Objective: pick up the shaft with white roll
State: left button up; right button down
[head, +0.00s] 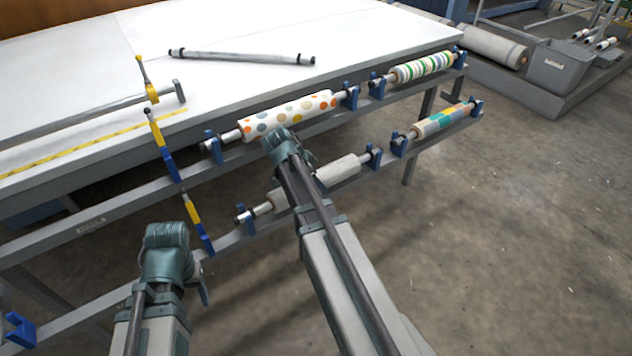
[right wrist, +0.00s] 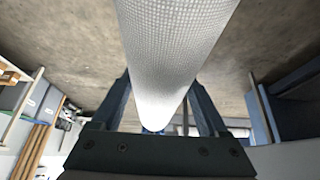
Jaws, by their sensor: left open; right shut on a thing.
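The shaft with the white roll (head: 340,170) lies along the lower rail of the table's front, its ends at blue holders (head: 374,157). I cannot tell whether it is lifted clear of them. My right arm crosses in front of the roll and hides its middle. In the right wrist view the white textured roll (right wrist: 175,45) runs between the two fingers of my right gripper (right wrist: 162,100), which is shut on it. My left gripper (head: 203,283) is open and empty, low at the left in front of the table, away from the roll.
A dotted roll (head: 290,115) and a striped roll (head: 424,67) sit on the upper rail. A multicoloured patchwork roll (head: 440,121) sits right of the white one. The floor (head: 520,230) at right is clear.

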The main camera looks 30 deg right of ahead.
jog(key=shift+r, duration=0.15)
notch_tip(320, 180, up, 10)
jog(key=p, duration=1)
